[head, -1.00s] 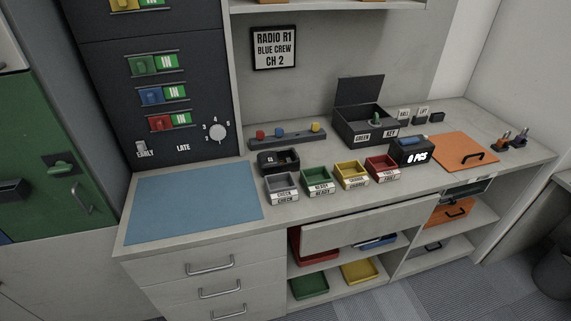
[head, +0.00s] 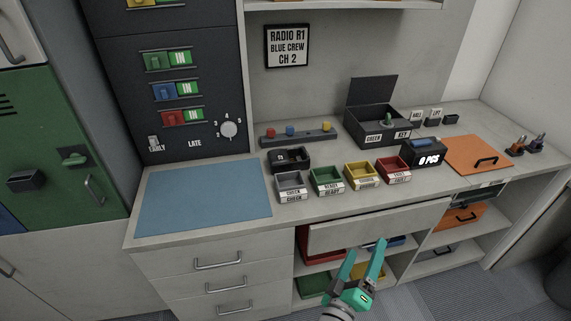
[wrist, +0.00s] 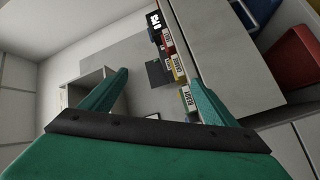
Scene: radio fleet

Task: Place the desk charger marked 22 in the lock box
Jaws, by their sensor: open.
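A black desk charger (head: 289,158) sits on the counter behind the grey and green trays; its small white mark is too small to read. A black box with its lid raised (head: 375,124), which looks like the lock box, stands at the back of the counter. It bears the labels GREEN and KEY, and a small green item shows in it. My gripper (head: 365,247) is open and empty, in front of the counter and apart from both. Its two teal fingers also show in the wrist view (wrist: 158,78).
Grey, green (head: 327,180), yellow and red labelled trays line the counter front. A rail with coloured knobs (head: 298,135) stands behind. A black counter box (head: 425,154) and an orange panel (head: 478,155) lie right. A drawer (head: 378,226) juts out below. The blue mat (head: 205,195) is clear.

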